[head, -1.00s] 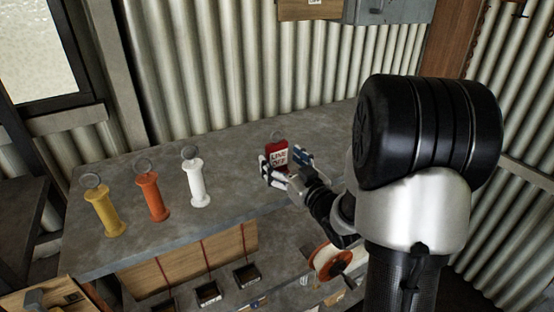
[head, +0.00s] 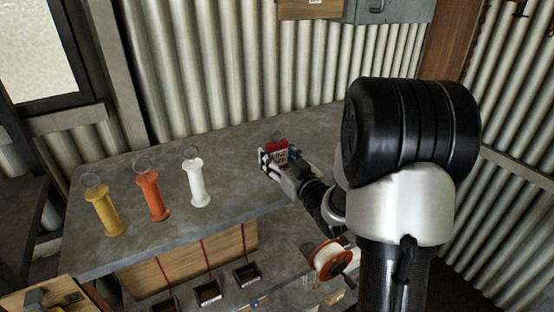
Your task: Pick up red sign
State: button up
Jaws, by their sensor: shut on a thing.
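The red sign (head: 281,146) with white lettering and a ring on top is upright above the right part of the grey bench top (head: 233,159). My gripper (head: 277,162) is shut on the sign, with a finger at its left and another at its right. The fingers and wrist hide the sign's lower part. I cannot tell whether its lower edge touches the bench.
White (head: 198,183), orange (head: 153,195) and yellow (head: 104,211) ringed handles stand in a row to the left. A corrugated wall (head: 220,70) rises behind the bench. A wire spool (head: 328,260) and small dark bins (head: 208,293) sit below. The bench between the white handle and sign is clear.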

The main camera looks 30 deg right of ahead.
jog(key=c, duration=0.3)
notch_tip(320, 180, up, 20)
jog(key=p, duration=0.4)
dwell(0.6)
